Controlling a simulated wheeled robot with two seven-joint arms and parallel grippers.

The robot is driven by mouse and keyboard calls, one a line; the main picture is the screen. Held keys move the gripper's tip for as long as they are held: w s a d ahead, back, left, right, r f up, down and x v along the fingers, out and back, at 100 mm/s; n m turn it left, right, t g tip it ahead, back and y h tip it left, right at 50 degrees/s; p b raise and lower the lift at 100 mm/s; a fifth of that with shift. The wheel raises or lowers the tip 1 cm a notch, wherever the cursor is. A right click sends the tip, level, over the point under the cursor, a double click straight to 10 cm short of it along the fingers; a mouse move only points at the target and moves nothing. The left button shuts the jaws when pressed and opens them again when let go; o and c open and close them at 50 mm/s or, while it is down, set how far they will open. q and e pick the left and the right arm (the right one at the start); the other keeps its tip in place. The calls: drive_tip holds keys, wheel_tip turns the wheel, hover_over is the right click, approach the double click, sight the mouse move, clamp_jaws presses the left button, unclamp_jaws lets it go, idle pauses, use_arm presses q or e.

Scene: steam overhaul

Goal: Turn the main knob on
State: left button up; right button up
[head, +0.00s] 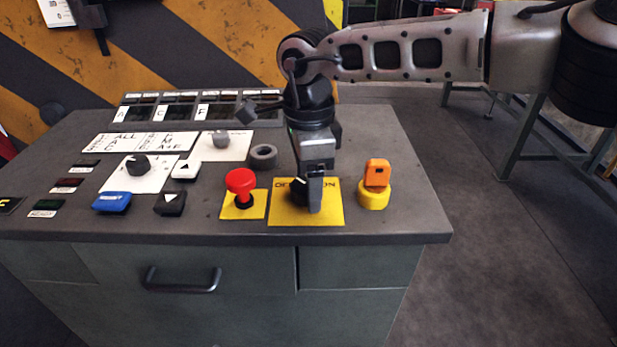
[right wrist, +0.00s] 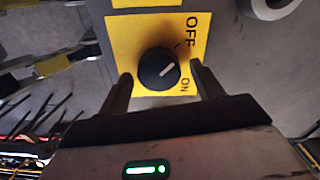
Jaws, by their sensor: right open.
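The main knob (head: 298,187) is black and round with a white pointer mark, on a yellow plate (head: 332,213) lettered OFF and ON. In the right wrist view the knob (right wrist: 154,72) shows whole. Its white mark slants up and right, toward the side between the OFF and ON words. My right gripper (head: 315,203) points down over the plate and hides part of it in the head view. In the right wrist view its two fingers are open, one on each side of the knob, with gaps showing. My left gripper is not in view.
A red mushroom button (head: 241,182) stands left of the plate. An orange key-like piece (head: 376,172) on a yellow base stands to the right. A dark ring (head: 263,156) lies behind. Several other buttons and knobs fill the left of the grey console (head: 402,217).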

drive_tip(key=c, duration=1)
